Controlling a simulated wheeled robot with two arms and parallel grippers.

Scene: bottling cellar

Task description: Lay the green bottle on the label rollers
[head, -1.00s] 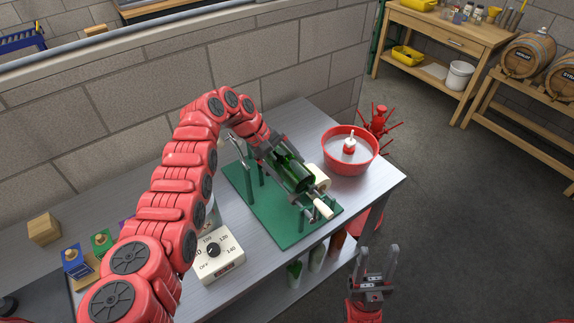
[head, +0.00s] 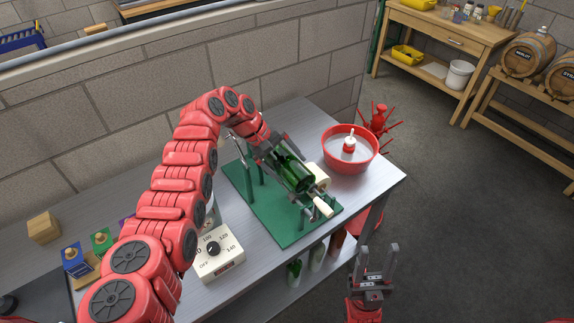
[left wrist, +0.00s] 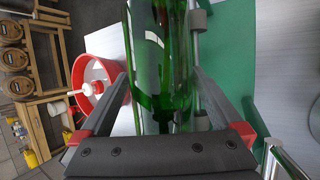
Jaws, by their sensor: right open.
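The green bottle (head: 293,172) lies on its side at the label rollers, a stand with a green base plate (head: 255,203), metal rods and posts. My left gripper (head: 284,158) has its fingers on both sides of the bottle. In the left wrist view the bottle (left wrist: 160,60) fills the space between the fingertips, with a metal rod (left wrist: 205,85) close along its right side. Whether the bottle's underside touches the rollers is hidden. My right gripper (head: 378,262) is open and empty, in front of the bench's right end.
The steel bench (head: 372,190) holds a red bowl (head: 349,165) behind the stand and a dial box (head: 218,258) to its left. A cream roll (head: 317,176) and cream handle (head: 322,207) sit at the stand's right end. Several bottles stand on the lower shelf.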

